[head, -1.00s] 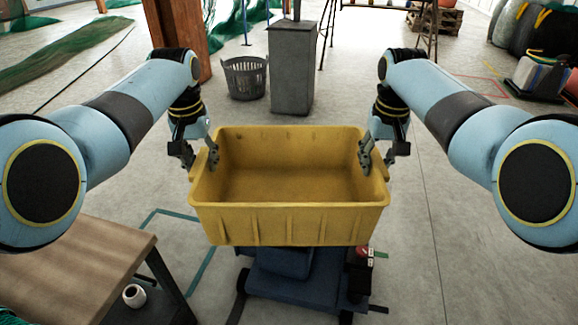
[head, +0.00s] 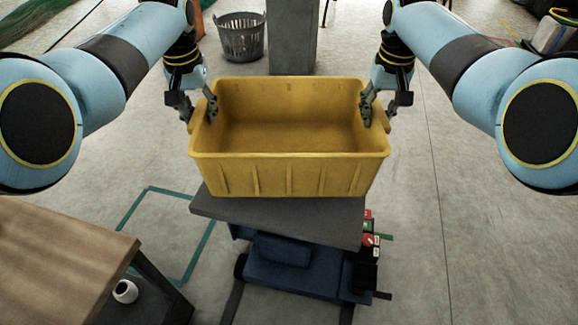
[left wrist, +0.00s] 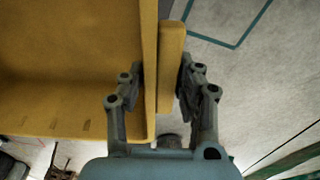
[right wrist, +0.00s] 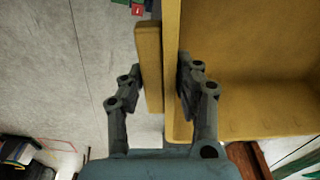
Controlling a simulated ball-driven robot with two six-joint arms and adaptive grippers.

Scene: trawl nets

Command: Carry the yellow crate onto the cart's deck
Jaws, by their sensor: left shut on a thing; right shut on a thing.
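The yellow crate (head: 290,175) is empty and looks level in the head view. My left gripper (head: 199,106) is shut on its left end wall, one finger inside and one outside. My right gripper (head: 377,106) is shut on its right end wall in the same way. Both wrist views show the crate's yellow wall (left wrist: 149,60) and lip (right wrist: 150,65) between the fingers. The cart's grey deck (head: 280,222) shows below the crate, turned slightly against it. The crate hides the deck's far part. I cannot tell whether the crate touches the deck.
The cart's blue base (head: 300,278) stands on the floor, with small red and black parts (head: 371,240) on its right. A wooden table (head: 60,260) is at lower left, with a white cup-like thing (head: 124,291) beside it. A grey basket (head: 241,38) and a grey pillar (head: 292,40) stand behind.

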